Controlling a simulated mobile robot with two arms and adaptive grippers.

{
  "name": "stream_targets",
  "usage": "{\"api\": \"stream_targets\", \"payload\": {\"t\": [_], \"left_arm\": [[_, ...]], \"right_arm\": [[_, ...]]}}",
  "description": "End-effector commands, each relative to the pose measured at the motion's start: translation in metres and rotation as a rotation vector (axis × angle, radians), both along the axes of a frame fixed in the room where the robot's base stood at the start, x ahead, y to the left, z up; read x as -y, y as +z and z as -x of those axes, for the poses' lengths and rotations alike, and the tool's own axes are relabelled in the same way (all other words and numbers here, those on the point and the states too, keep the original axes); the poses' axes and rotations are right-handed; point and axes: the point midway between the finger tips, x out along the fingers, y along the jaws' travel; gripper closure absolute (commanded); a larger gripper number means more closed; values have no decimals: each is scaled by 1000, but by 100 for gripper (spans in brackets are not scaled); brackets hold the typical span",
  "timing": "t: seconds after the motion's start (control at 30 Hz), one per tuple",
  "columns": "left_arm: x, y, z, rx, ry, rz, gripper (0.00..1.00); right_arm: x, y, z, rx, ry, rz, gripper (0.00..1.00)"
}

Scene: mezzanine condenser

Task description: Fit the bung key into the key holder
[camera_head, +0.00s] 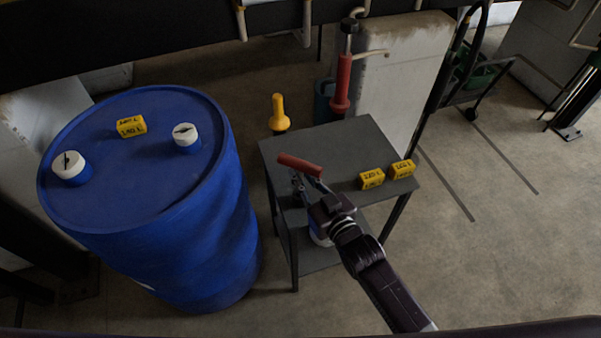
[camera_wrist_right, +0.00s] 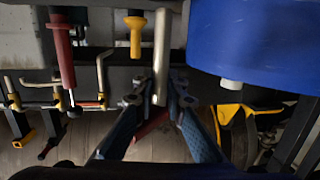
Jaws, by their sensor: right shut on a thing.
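The bung key has a red handle (camera_head: 300,165) that shows at the tip of my right gripper (camera_head: 312,188), above the small grey table. In the right wrist view, the gripper (camera_wrist_right: 159,97) is shut on the key, with some red (camera_wrist_right: 151,125) between the fingers. A pale metal bar (camera_wrist_right: 162,55) stands up in front of the fingers and looks like the key's shaft. The gripper's fingers are small and dark in the head view. I cannot make out which thing is the key holder. My left gripper is not in view.
A blue drum (camera_head: 150,195) with two white caps and a yellow block (camera_head: 131,126) stands to the left. Two yellow blocks (camera_head: 372,179) (camera_head: 402,170) lie on the grey table (camera_head: 345,142). A yellow-handled tool (camera_head: 279,113) and a red-handled one (camera_head: 342,82) stand behind.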

Motion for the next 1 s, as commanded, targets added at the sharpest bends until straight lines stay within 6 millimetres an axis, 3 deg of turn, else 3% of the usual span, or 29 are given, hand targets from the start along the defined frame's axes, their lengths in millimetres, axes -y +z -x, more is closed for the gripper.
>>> {"api": "stream_targets", "payload": {"t": [1.0], "left_arm": [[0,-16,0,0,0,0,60]], "right_arm": [[0,-22,0,3,0,-1,100]]}}
